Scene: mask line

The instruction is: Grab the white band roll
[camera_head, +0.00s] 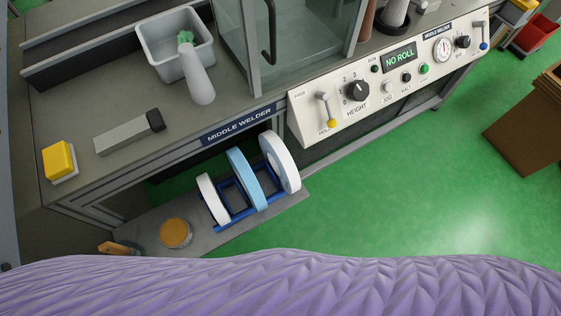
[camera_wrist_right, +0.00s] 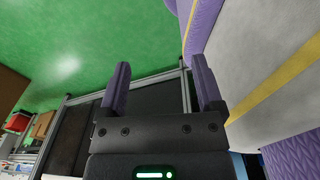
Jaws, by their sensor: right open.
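In the head view, a blue rack (camera_head: 226,217) on the low shelf under the bench holds three upright rolls. A smaller white roll (camera_head: 208,199) stands at its left end. A light-blue roll (camera_head: 241,176) stands in the middle, and a larger white roll (camera_head: 286,162) stands at the right end. My right gripper (camera_wrist_right: 160,64) shows only in the right wrist view, with its purple fingers wide apart and nothing between them. The rolls cannot be made out in that view. My left gripper is not in view.
The bench labelled "MIDDLE WELDER" (camera_head: 239,125) overhangs the shelf (camera_head: 292,200). A round orange-topped item (camera_head: 175,233) sits on the shelf left of the rack. A control panel (camera_head: 390,75) reads "NO ROLL". Green floor (camera_head: 400,190) is open at right, before brown boxes (camera_head: 525,130).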

